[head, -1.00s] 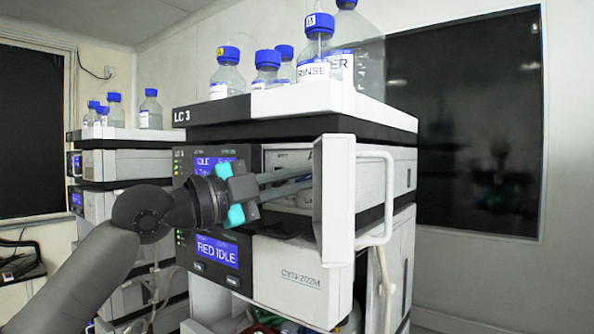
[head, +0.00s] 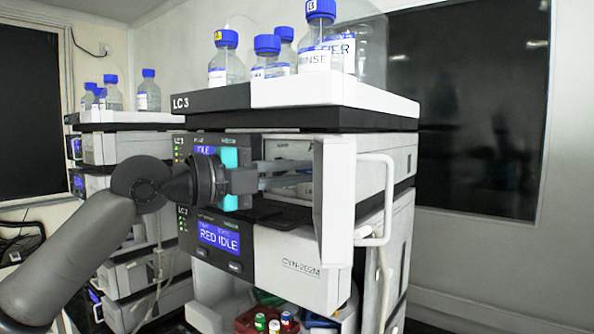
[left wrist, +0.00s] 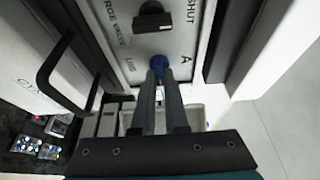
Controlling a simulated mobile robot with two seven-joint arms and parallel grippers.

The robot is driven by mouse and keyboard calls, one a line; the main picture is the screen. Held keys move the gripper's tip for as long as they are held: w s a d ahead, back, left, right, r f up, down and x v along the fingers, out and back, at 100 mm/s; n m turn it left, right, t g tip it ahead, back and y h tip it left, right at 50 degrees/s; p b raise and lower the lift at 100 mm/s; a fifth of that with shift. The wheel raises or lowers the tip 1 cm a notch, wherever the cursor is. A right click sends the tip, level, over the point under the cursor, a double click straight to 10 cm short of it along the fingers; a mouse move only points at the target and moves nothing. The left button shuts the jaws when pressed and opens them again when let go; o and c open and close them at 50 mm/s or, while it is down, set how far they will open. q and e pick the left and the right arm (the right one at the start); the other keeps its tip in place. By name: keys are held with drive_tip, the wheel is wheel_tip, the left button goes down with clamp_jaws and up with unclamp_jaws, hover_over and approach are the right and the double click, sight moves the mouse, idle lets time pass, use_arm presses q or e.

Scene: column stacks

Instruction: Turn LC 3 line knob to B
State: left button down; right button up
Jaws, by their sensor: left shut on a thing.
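The LC 3 stack (head: 212,104) stands in the middle of the head view, with its white door (head: 334,200) swung open. My left gripper (left wrist: 159,76) reaches into the opened bay; in the head view its fingertips are hidden behind the door. In the left wrist view its two fingers are closed around a small blue knob (left wrist: 158,62). The letter A is printed to the right of this knob and a partly legible "LINE" label to its left. The direction the knob points is hidden by the fingers. My right gripper is not in view.
A black purge valve knob (left wrist: 153,18) sits close by on the same panel, near the word SHUT. The door's handle (head: 388,200) juts out right. Blue-capped bottles (head: 227,60) stand on top. Capped vials (head: 274,322) sit below. A second stack (head: 110,150) is at left.

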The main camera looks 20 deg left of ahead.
use_arm(q)
drive_tip(key=c, duration=0.9)
unclamp_jaws()
drive_tip(key=shift+d, duration=0.1)
drive_tip(key=shift+c, duration=0.2)
drive_tip(key=b+v, duration=0.8)
drive_tip(key=v, duration=0.7)
